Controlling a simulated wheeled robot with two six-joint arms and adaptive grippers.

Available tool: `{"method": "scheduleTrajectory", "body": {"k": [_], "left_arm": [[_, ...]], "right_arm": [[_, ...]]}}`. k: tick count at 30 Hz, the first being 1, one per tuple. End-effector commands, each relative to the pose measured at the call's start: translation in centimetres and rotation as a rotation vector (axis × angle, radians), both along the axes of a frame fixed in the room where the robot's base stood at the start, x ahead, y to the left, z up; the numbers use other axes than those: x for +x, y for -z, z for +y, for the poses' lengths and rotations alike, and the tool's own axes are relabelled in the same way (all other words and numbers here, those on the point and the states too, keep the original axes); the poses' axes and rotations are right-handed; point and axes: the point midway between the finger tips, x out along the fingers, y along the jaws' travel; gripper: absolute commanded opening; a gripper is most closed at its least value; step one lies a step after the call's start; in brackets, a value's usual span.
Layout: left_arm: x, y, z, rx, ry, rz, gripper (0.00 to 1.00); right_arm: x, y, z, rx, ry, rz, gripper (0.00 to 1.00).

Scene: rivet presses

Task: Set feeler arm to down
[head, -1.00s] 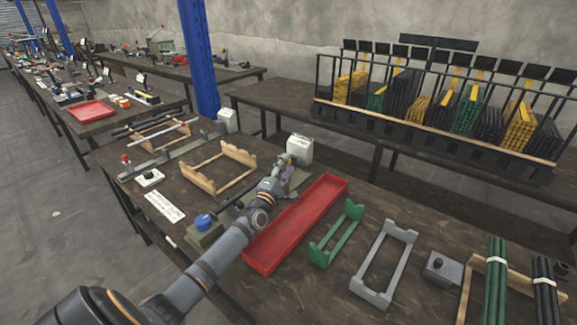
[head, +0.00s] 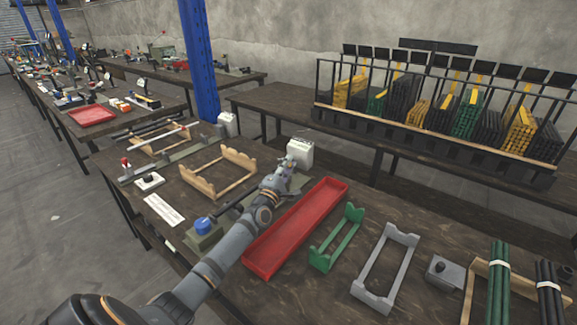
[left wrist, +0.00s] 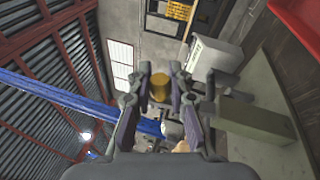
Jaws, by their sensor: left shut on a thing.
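My left gripper (head: 288,168) is over the far part of the front bench, beside a white box (head: 300,153). In the left wrist view its two fingers (left wrist: 160,78) are closed about a short brass-coloured cylinder (left wrist: 159,88), which I take to be the end of the feeler arm. A grey-green press base with a blue knob (head: 204,224) shows to the left of my forearm. A grey-green block (left wrist: 256,120) is at the right of the wrist view. My right gripper is not in view.
A long red tray (head: 300,222) lies right of my arm. Green (head: 338,240) and grey (head: 386,268) cradles stand beyond it. A wooden cradle (head: 218,175) is to the left. A rack of bundled rods (head: 435,110) stands on the back bench.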

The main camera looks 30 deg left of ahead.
Motion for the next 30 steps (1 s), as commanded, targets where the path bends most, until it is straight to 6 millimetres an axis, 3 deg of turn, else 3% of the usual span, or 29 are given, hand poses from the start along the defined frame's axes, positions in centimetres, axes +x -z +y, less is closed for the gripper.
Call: {"method": "scheduleTrajectory", "body": {"k": [14, 30], "left_arm": [[0.0, -0.4, 0.5, -0.086, 0.0, 0.008, 0.0], [0.3, -0.3, 3.6, -0.555, -0.002, 0.046, 0.0]], "right_arm": [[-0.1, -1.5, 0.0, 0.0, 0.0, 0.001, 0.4], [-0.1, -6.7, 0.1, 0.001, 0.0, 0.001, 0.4]]}}
